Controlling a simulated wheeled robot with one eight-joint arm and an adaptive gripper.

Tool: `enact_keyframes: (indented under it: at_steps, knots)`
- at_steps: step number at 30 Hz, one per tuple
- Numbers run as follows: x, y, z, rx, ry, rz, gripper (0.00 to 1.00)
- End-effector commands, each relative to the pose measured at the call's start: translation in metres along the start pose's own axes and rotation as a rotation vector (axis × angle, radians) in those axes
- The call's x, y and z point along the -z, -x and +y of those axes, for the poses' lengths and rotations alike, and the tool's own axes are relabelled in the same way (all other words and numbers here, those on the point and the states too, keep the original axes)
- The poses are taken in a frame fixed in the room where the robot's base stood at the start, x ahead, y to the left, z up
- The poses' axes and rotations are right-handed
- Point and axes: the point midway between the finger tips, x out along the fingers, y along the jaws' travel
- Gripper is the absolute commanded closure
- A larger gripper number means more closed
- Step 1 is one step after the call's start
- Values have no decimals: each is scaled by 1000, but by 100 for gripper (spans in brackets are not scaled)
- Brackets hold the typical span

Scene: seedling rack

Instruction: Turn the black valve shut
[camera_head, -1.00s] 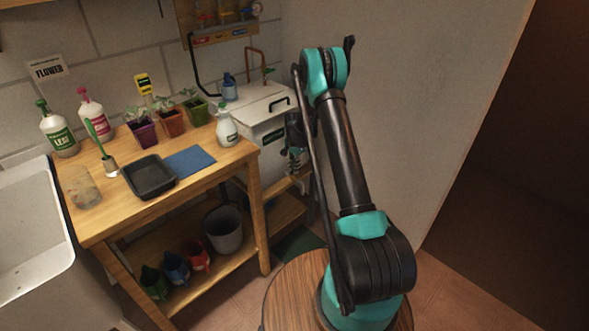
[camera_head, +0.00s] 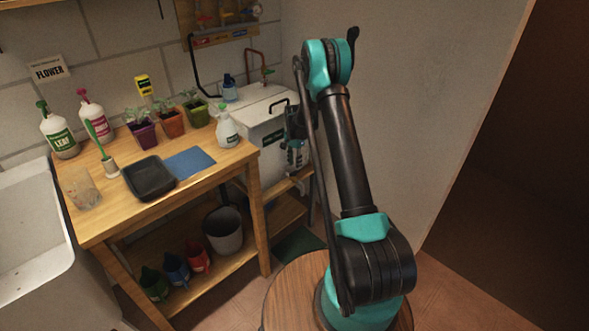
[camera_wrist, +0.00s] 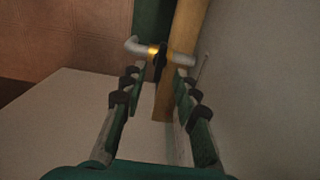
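In the wrist view, a narrow black handle (camera_wrist: 161,72), which looks like the black valve, hangs below a brass-coloured fitting with a pale grey pipe piece (camera_wrist: 134,46) on either side. My gripper (camera_wrist: 157,73) is open, and its two fingers point toward this handle, one on each side in the picture. I cannot tell how deep the handle lies between the fingertips, or whether they touch it. In the head view my gripper (camera_head: 294,155) is small and partly hidden by my arm, beside the white tank (camera_head: 265,140). I cannot make out the valve there.
A wooden post (camera_wrist: 186,35) stands close behind the fitting, and a pale wall fills the right of the wrist view. In the head view, the wooden bench (camera_head: 100,222) holds a black tray (camera_head: 150,178), bottles and potted seedlings. A grey bucket (camera_head: 223,232) stands on its lower shelf.

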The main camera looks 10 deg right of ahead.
Motion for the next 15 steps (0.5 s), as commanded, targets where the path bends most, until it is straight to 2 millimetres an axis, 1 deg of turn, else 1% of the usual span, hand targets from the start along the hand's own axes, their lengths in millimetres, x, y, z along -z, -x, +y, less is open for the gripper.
enact_keyframes:
  at_steps: [1, 6, 9, 12, 15]
  knots:
    - [0, 12, 0, 0, 0, 0, 70]
    - [0, 46, 0, 0, 0, 0, 70]
    - [0, 61, 0, 0, 0, 0, 70]
    - [0, 72, 0, 0, 0, 0, 70]
    - [0, 78, 0, 0, 0, 0, 70]
